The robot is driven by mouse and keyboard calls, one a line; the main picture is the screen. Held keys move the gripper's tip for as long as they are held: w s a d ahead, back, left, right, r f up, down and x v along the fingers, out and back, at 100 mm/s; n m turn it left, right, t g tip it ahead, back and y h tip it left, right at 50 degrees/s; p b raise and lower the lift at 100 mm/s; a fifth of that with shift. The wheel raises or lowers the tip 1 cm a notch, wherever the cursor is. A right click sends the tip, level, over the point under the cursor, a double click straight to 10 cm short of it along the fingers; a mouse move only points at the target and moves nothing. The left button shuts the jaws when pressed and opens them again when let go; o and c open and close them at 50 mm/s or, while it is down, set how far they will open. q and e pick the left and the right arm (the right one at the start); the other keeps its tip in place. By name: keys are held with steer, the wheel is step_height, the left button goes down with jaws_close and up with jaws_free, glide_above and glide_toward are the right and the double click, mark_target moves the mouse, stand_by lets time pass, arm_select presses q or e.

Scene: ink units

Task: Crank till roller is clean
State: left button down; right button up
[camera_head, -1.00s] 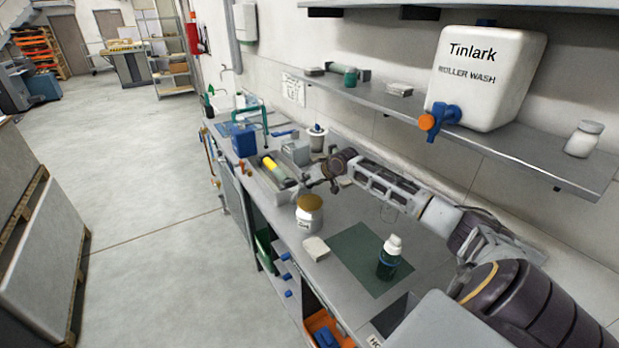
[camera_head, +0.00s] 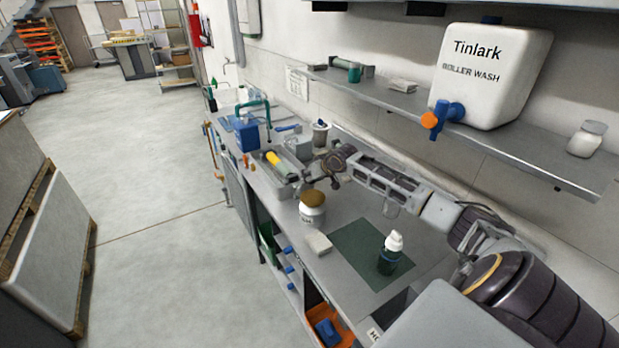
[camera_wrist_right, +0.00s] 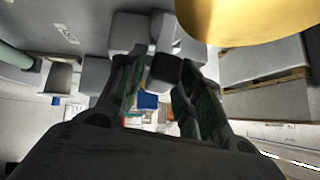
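The roller (camera_head: 277,162), yellow and green, lies in a grey tray-like unit on the bench, in the middle of the head view. My right gripper (camera_head: 322,174) is beside the unit's right end. In the right wrist view its two dark fingers (camera_wrist_right: 160,85) stand apart, with a small dark knob (camera_wrist_right: 165,70) on a pale stem between their tips. I cannot tell whether they press on it. The crank is too small to make out in the head view. My left gripper is out of view.
A brown-lidded jar (camera_head: 312,208) stands close in front of my right gripper. A white block (camera_head: 318,242), a green mat (camera_head: 352,250) and a green bottle (camera_head: 390,254) are nearer. A Tinlark tank (camera_head: 490,75) sits on the shelf above.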

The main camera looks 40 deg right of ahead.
steer(key=shift+o, duration=0.3)
steer(key=shift+s, duration=0.1)
steer(key=v, duration=1.1)
steer(key=shift+r, duration=0.25)
stand_by(1.2)
steer(key=shift+s+d+r, duration=0.1)
steer(key=shift+s+r, duration=0.05)
steer(key=shift+s, duration=0.1)
